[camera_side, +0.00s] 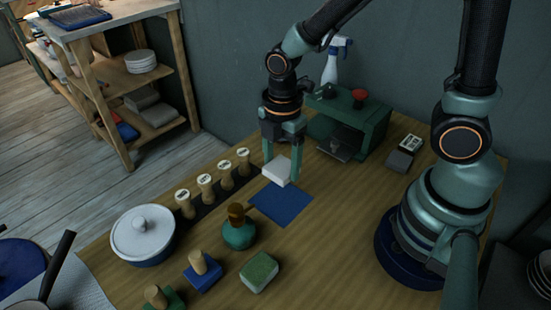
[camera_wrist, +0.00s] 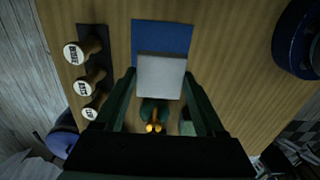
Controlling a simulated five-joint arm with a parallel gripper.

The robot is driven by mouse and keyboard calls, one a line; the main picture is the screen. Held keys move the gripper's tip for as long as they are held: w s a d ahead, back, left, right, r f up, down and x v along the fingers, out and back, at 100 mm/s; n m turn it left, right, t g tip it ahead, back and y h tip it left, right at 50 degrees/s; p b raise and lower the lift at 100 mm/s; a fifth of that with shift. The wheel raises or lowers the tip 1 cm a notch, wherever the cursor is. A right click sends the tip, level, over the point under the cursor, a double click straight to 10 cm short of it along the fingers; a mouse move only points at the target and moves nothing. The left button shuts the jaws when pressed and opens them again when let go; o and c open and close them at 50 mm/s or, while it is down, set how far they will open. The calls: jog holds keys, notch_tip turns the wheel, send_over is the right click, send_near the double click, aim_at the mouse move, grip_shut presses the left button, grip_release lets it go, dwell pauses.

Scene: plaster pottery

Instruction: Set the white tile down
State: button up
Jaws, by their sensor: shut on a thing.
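The white tile (camera_side: 277,171) is between the fingers of my gripper (camera_side: 282,177), which is shut on it. The tile is at the far edge of a flat blue square (camera_side: 283,206) on the wooden table. I cannot tell whether its underside touches the square or is slightly above it. In the wrist view the tile (camera_wrist: 160,77) looks square and pale, and it covers the lower part of the blue square (camera_wrist: 162,36). My gripper (camera_wrist: 159,74) has a finger on either side of the tile.
Several wooden stamps (camera_side: 205,186) stand in a dark strip left of the square. A teal pot (camera_side: 239,236) with a brown knob stands in front, near a green-topped block (camera_side: 260,271). A white lidded pot (camera_side: 143,240) is at left. A green box (camera_side: 349,120) stands behind.

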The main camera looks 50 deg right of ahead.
aim_at(281, 166)
jog(key=shift+f, duration=4.35)
jog(key=shift+f, duration=0.1)
jog(key=o, duration=1.4)
jog(key=shift+o, duration=0.2)
notch_tip(281, 166, up, 12)
jog(key=shift+r, duration=0.2)
jog(key=s+d+r+m+t, duration=0.1)
jog(key=d+r+m+t, duration=0.4)
jog(key=m, duration=1.3)
jog(key=shift+d+r+t, duration=0.3)
jog(key=shift+d+r, duration=1.2)
jog(key=shift+r, duration=2.15)
